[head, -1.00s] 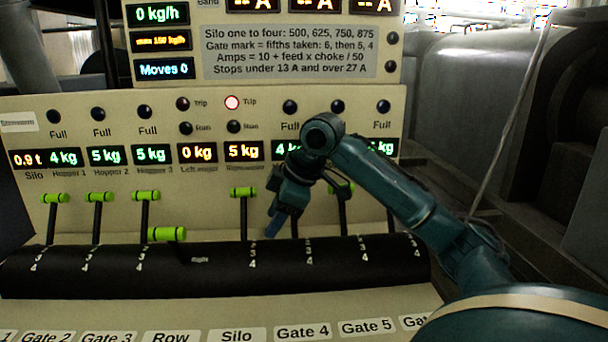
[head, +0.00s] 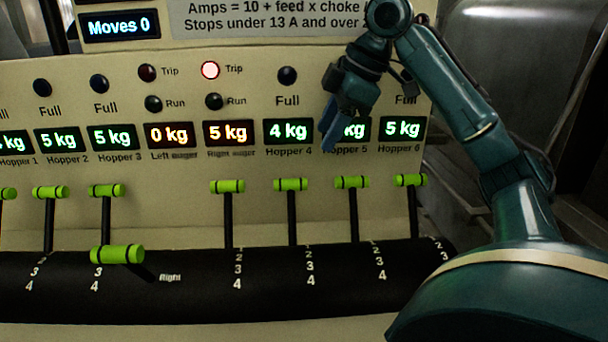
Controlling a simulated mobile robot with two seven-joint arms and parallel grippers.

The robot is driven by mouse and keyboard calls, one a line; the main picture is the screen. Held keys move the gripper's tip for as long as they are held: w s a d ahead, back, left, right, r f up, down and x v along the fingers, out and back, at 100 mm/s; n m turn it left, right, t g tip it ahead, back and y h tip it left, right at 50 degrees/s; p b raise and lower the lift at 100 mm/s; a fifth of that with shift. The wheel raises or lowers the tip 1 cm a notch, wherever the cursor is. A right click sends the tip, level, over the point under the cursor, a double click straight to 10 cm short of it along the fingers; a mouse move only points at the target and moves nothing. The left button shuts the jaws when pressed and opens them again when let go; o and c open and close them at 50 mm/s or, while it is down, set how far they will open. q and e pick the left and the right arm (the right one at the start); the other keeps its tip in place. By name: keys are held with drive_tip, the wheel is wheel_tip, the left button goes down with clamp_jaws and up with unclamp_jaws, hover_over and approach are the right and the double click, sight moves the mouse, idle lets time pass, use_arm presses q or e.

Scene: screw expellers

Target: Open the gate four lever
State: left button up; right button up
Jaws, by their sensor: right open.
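The gate four lever (head: 291,185) is a black stem with a green cross handle. It stands upright below the Hopper 4 display, which reads 4 kg. Scale numbers 2, 3, 4 are beside its base on the black curved cover (head: 345,280). My right gripper (head: 328,137) is open and empty, pointing down in front of the Hopper 5 display. It is above and to the right of the gate four handle, apart from it in the picture. My left gripper is not in view.
Similar upright levers stand close by: one on the left (head: 227,187) and two on the right (head: 352,182) (head: 411,180). One lever (head: 117,254) at left leans far forward.

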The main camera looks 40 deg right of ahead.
sight(302, 180)
drive_tip(key=b+x, duration=0.2)
drive_tip(key=x, duration=0.9)
drive_tip(key=shift+f, duration=0.25)
drive_tip(key=shift+c, duration=0.2)
clamp_jaws()
